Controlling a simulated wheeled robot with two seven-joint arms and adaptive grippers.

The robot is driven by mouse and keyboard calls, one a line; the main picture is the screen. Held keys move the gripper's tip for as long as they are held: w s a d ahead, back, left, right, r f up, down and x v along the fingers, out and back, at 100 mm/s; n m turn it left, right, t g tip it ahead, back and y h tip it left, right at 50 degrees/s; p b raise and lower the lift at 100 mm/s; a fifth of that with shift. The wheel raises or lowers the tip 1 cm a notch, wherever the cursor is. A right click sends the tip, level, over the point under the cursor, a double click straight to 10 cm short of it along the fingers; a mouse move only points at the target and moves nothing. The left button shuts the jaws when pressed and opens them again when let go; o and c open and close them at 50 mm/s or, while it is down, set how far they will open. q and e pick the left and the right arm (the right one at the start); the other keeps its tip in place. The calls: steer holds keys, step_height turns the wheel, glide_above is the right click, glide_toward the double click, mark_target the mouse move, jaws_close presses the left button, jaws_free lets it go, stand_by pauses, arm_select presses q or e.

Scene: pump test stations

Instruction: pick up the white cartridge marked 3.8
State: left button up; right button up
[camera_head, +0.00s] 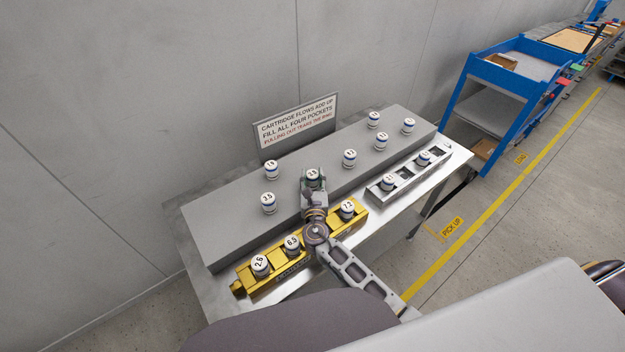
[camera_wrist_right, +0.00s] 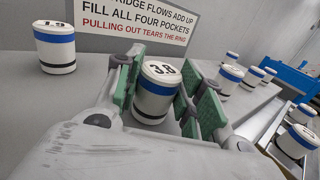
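The white cartridge (camera_wrist_right: 156,92) has a blue band and a top mark that reads like 3.8. It stands upright on the grey raised shelf. In the head view its top (camera_head: 313,173) shows at the end of my right gripper (camera_head: 314,182). In the right wrist view, the green-padded fingers of my right gripper (camera_wrist_right: 160,95) stand on both sides of it. They look open around it, with a small gap at the right pad; contact at the left pad is unclear. My left gripper is not in view.
A yellow block (camera_head: 239,287) in front holds cartridges marked 2.6, 6.5 and 7.3. A metal block (camera_head: 373,191) at right holds two cartridges. Several other cartridges stand on the grey shelf (camera_head: 225,235), including 1.9 (camera_head: 271,170) and 3.5 (camera_head: 268,203). A sign (camera_head: 297,124) stands behind.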

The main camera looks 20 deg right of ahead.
mark_target(313, 176)
steer(key=c, duration=0.4)
steer(key=shift+r+p, duration=0.95)
steer(key=shift+r, duration=4.1)
